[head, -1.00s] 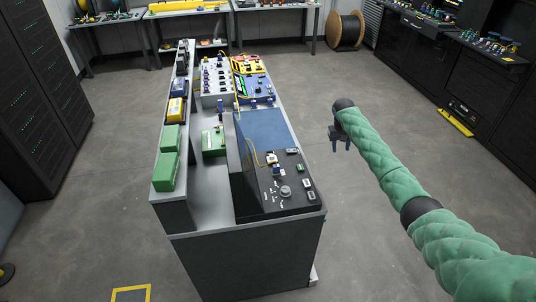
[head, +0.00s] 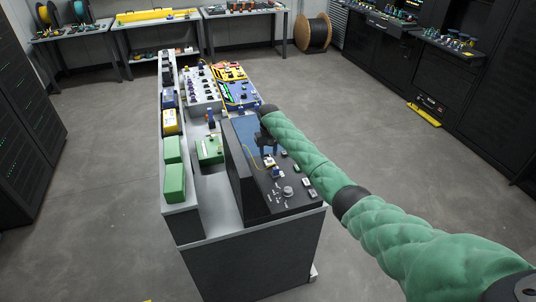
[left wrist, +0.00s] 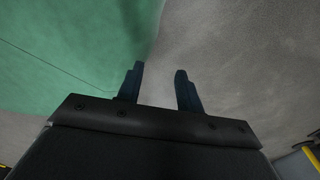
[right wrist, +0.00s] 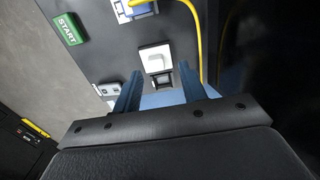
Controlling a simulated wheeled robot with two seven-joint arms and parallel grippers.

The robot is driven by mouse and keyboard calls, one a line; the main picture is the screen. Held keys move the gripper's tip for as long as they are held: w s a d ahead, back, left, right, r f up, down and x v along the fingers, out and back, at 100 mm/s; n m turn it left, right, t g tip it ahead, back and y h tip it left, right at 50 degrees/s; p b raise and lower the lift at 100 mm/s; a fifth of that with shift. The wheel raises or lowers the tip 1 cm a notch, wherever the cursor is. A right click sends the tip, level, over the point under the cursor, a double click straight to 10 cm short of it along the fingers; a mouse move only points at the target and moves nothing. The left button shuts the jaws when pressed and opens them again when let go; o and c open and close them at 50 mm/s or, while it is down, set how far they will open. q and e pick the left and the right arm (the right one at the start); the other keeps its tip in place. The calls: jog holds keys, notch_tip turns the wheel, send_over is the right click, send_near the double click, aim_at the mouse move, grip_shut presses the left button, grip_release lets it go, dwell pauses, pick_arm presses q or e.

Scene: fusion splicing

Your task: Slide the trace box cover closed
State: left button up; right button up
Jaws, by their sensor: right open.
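A small box with a white cover (right wrist: 155,57) and a dark opening (right wrist: 161,79) beside it sits on the black panel in the right wrist view; I take it as the trace box. In the head view a small white box (head: 269,160) shows on the panel, just below my right gripper (head: 266,146). My right gripper also shows in the right wrist view (right wrist: 160,72), open and empty, with its fingertips on either side of the box in the picture. Contact cannot be told. My left gripper (left wrist: 159,70) is open and empty, away from the bench.
A yellow cable (right wrist: 193,35) runs beside the box. A green START button (right wrist: 69,29) and other small fittings are on the panel. A tall dark wall (head: 237,165) stands left of the panel. Green boxes (head: 174,182) line the bench's left edge.

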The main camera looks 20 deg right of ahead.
jog(key=shift+d+f+p, duration=0.15)
jog(key=shift+f+p, duration=0.05)
jog(key=shift+f, duration=0.5)
jog(key=shift+d+f+p, duration=0.15)
jog(key=shift+f, duration=0.5)
pick_arm(q)
jog(key=shift+s+r, duration=0.35)
jog(key=shift+s, duration=0.25)
pick_arm(e)
jog(key=shift+a, duration=0.1)
jog(key=shift+c, duration=0.2)
